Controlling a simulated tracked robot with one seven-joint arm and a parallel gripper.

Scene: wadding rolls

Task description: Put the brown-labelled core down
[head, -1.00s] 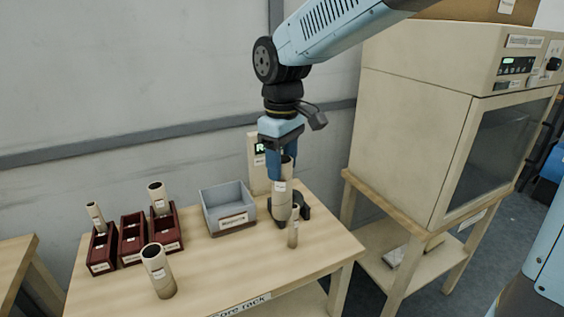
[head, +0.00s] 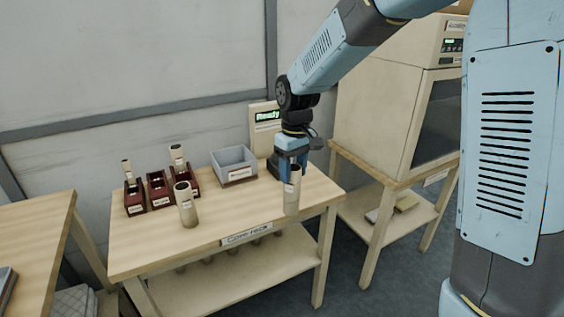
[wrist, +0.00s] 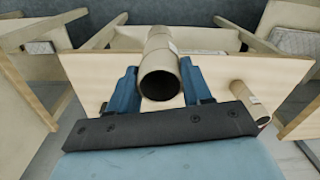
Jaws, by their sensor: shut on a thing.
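My gripper (head: 291,168) is shut on a beige cardboard core (head: 291,196), held upright near the table's front right edge. In the wrist view the core (wrist: 159,82) sits between the two blue fingers, its open end towards the camera. It carries a pale label, whose colour I cannot make out as brown. I cannot tell whether its lower end touches the wooden table (head: 240,215).
A wide core (head: 186,206) stands on the table. Dark red holders (head: 160,192) are at the back left, two with cores. A grey bin (head: 234,176) and a device reading "Ready" (head: 266,117) stand behind. The table's middle front is clear.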

